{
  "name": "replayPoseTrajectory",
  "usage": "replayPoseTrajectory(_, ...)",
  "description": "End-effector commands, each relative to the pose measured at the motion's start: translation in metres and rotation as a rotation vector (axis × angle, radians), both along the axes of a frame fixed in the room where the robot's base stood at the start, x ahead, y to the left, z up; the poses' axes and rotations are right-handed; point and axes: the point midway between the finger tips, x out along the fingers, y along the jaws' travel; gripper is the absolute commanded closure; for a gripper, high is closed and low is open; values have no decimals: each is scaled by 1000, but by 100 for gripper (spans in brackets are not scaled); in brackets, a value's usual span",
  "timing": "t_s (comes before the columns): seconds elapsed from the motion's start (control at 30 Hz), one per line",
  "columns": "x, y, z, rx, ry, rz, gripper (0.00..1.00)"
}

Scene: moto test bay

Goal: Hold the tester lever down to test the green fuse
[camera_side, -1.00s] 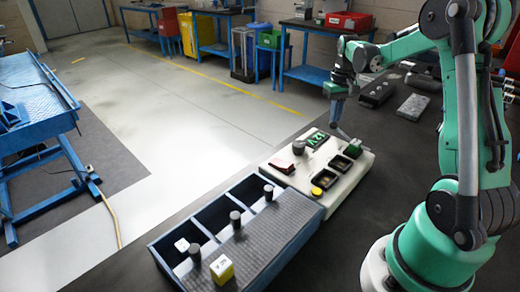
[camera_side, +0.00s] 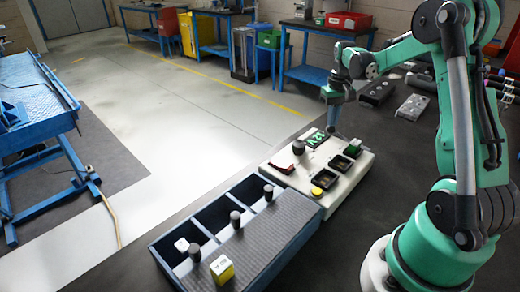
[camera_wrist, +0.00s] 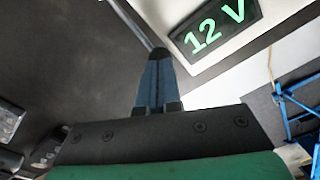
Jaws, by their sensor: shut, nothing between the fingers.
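The tester (camera_side: 350,182) is a cream box in the middle of the side view. Its display (camera_side: 314,138) shows 12 V in green, and it also shows in the wrist view (camera_wrist: 213,25). The green fuse (camera_side: 353,148) sits at the tester's right-hand socket. A red lever part (camera_side: 284,169) lies at the tester's left edge, with a dark knob (camera_side: 299,148) near it. My gripper (camera_side: 331,128) is shut and empty, over the far edge of the tester beside the display. Its closed fingertips (camera_wrist: 159,53) show in the wrist view, near the display's corner.
A blue tray (camera_side: 165,262) with open compartments and dark knobs adjoins the tester's near left side. It bears a white block (camera_side: 181,244) and a yellow block (camera_side: 222,269). A yellow button (camera_side: 324,180) is on the tester. Grey parts (camera_side: 412,107) lie at the back right.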

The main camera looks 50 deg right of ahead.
Motion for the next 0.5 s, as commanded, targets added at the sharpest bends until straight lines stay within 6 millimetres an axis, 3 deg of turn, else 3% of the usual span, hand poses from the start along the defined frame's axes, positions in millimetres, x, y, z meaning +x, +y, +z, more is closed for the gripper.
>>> replayPoseTrajectory(0.5, 1, 0, -5, 0, 0, 0, 100)
